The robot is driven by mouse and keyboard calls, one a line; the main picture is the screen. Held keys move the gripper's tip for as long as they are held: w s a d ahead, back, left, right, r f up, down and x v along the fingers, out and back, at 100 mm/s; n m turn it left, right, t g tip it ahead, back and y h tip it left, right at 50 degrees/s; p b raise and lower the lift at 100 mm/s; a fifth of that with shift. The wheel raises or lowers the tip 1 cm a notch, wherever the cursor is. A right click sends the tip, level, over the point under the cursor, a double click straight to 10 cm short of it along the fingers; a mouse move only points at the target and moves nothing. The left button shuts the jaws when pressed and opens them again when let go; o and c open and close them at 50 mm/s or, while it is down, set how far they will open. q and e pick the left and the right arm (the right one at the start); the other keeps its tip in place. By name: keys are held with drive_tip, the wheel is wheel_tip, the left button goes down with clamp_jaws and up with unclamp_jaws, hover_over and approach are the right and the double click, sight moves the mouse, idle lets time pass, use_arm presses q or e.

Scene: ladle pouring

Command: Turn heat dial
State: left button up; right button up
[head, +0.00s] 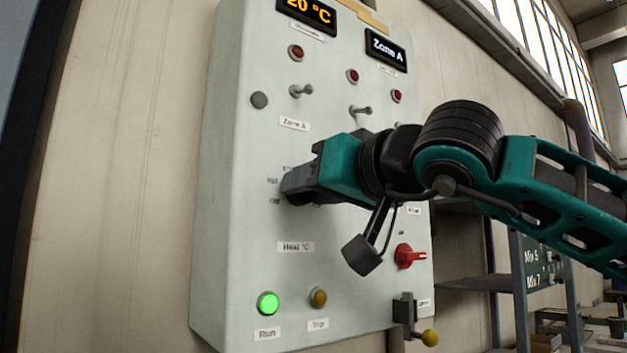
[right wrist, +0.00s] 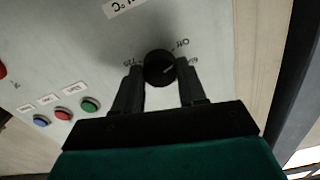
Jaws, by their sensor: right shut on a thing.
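The heat dial (right wrist: 158,67) is a round black knob with a pale pointer mark, on the pale control panel (head: 225,230). In the right wrist view it sits between the two dark fingers of my right gripper (right wrist: 160,72), which is shut on it. Small printed marks, one reading "Off", ring the dial. In the head view my right gripper (head: 292,187) reaches in from the right and hides the dial, above the "Heat °C" label (head: 295,247). The display (head: 307,12) reads 20 °C. My left gripper is not in view.
A green lit Run lamp (head: 268,303) and an amber Trip lamp (head: 318,298) sit low on the panel. A red rotary switch (head: 408,256) and a yellow-knobbed lever (head: 429,338) are at its right. Toggle switches (head: 301,91) sit above my gripper.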

drive_tip(key=shift+f+n, duration=0.15)
drive_tip(key=shift+n, duration=0.95)
drive_tip(key=o, duration=1.1)
drive_tip(key=shift+c, duration=0.2)
drive_tip(key=shift+s+d, duration=0.1)
drive_tip(key=b+v, duration=0.2)
drive_tip(key=v, duration=1)
drive_tip(key=shift+s+d, duration=0.15)
drive_tip(key=shift+s, duration=0.15)
